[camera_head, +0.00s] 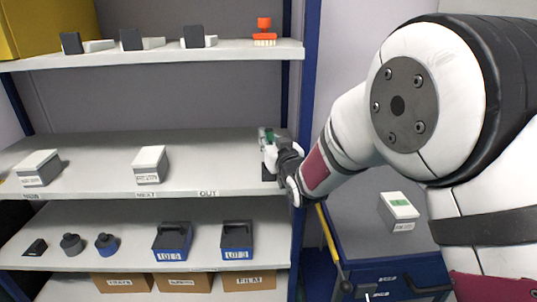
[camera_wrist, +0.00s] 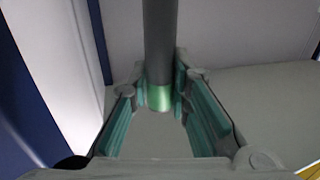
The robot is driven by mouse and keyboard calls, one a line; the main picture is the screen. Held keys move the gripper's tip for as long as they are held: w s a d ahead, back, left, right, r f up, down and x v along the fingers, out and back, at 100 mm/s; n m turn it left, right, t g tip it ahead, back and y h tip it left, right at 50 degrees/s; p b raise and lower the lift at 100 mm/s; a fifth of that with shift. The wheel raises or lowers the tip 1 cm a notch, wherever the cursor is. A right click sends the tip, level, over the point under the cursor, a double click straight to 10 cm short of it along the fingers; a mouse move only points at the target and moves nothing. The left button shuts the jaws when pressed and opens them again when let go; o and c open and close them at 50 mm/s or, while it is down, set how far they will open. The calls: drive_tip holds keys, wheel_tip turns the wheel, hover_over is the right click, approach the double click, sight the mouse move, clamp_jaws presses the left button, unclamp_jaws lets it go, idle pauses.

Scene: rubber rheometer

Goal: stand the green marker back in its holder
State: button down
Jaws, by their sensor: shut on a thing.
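The green marker (camera_wrist: 160,45) shows in the wrist view as a dark grey upright cylinder with a bright green band at its lower visible end. My gripper (camera_wrist: 160,84) is shut on it, with the teal-lined fingers on either side of the band. In the head view my gripper (camera_head: 268,143) is at the right end of the middle shelf, with a bit of green at its tip. A dark piece shows just below it; I cannot tell whether it is the holder. The marker's lower end is hidden.
The middle shelf (camera_head: 215,172) carries two white-topped boxes at left and centre, with free room between the centre box and my gripper. A blue post (camera_head: 303,100) stands close at the right.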

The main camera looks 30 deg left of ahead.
drive_tip(key=shift+f, duration=2)
drive_tip(key=shift+f, duration=0.15)
drive_tip(key=c, duration=1.5)
unclamp_jaws()
drive_tip(key=v, duration=1.2)
drive_tip(key=shift+s, duration=0.15)
